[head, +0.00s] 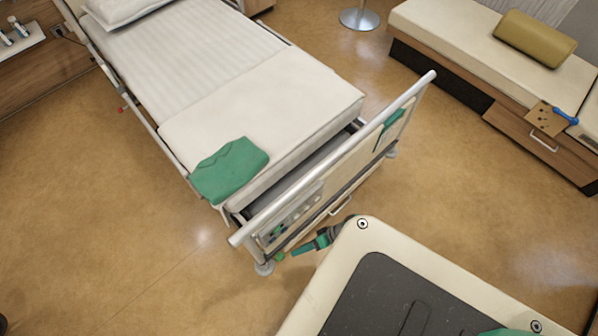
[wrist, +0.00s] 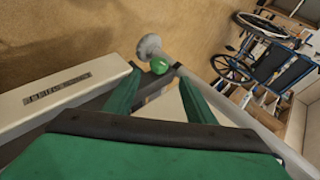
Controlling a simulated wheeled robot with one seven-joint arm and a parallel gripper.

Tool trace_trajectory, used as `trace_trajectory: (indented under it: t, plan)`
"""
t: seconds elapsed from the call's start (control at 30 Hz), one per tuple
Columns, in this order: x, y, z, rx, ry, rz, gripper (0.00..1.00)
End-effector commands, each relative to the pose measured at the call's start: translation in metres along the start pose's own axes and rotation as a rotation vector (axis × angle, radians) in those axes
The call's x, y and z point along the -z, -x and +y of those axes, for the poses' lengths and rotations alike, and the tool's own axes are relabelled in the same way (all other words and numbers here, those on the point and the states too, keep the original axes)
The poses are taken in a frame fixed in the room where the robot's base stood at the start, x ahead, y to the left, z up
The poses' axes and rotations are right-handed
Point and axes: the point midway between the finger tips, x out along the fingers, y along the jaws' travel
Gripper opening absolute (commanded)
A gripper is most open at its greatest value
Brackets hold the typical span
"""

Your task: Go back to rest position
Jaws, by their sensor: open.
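My gripper (head: 305,246) shows in the head view just beyond the front left corner of my pale base, low beside the foot end of the hospital bed. In the wrist view its two green fingers (wrist: 158,97) stand apart with nothing between them, so it is open and empty. The bed's foot board (head: 336,168) is close to the gripper. A small round green thing (wrist: 158,66) lies beyond the fingertips, by a grey bed wheel; it also shows in the head view (head: 280,257). I cannot tell whether it is part of the bed.
The bed (head: 210,62) carries a folded green cloth (head: 230,170) at its foot. A bench (head: 480,48) with an olive cushion (head: 535,39) stands at the right. A wheelchair (wrist: 272,62) shows in the wrist view. The floor (head: 90,220) left of the bed is clear.

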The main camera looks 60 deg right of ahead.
Motion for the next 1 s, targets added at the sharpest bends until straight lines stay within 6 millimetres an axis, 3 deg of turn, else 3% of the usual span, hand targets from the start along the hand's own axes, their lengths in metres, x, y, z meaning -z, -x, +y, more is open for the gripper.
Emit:
trace_trajectory:
  t: [0.37,0.57,0.73,0.83,1.0]
  plan:
    - [-0.006,-0.003,0.002,-0.017,-0.005,-0.013,0.50]
    - [-0.058,-0.014,0.023,-0.201,-0.033,-0.116,0.50]
    - [-0.105,-0.009,0.043,-0.447,-0.015,-0.200,0.50]
    - [-0.120,0.001,0.047,-0.581,0.025,-0.218,0.50]
    - [-0.128,0.020,0.038,-0.772,0.133,-0.196,0.50]
